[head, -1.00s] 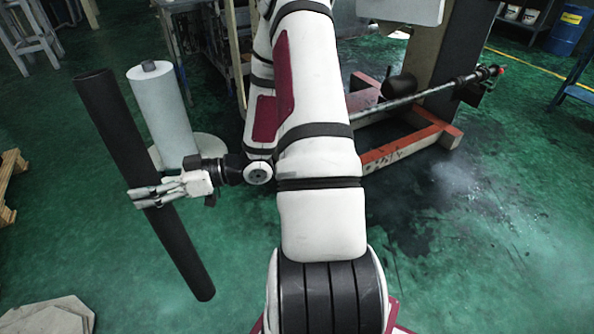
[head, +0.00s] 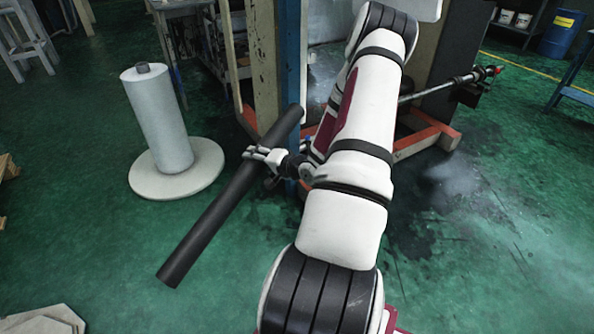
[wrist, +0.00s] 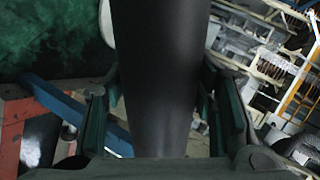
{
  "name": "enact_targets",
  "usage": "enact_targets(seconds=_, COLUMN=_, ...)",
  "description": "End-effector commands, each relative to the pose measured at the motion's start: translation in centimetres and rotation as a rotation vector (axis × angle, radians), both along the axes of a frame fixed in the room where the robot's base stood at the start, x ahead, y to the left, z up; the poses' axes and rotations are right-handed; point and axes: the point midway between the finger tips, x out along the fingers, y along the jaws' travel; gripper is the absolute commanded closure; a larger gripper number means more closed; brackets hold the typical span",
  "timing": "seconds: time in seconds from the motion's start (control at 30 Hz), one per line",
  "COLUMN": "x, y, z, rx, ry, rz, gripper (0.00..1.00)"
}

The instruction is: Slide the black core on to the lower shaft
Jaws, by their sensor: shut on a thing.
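The black core (head: 213,217) is a long dark tube held in the air at a slant in the head view, its near end low at left and its far end up by the blue post. My gripper (head: 262,155) is shut around it, nearer its upper end. In the wrist view the core (wrist: 158,70) runs between the two fingers. The lower shaft (head: 440,88) is a thin metal rod at the right of the machine, with a red tip (head: 497,70) at its free end. My arm hides its left part. The core and the shaft are well apart.
A white roll (head: 160,115) stands on a round pale base (head: 205,165) at left. A blue post (head: 291,70) and a wooden post (head: 263,60) rise behind the core. An orange floor frame (head: 440,135) lies under the shaft.

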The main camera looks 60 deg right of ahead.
Motion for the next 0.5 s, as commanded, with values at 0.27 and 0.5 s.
enact_targets(seconds=0.27, x=-5.0, y=-6.3, z=-4.3, rx=0.188, ry=-0.045, rz=-0.281, gripper=1.00)
enact_targets(seconds=0.5, x=-8.0, y=-9.1, z=-6.4, rx=0.263, ry=-0.084, rz=-0.425, gripper=1.00)
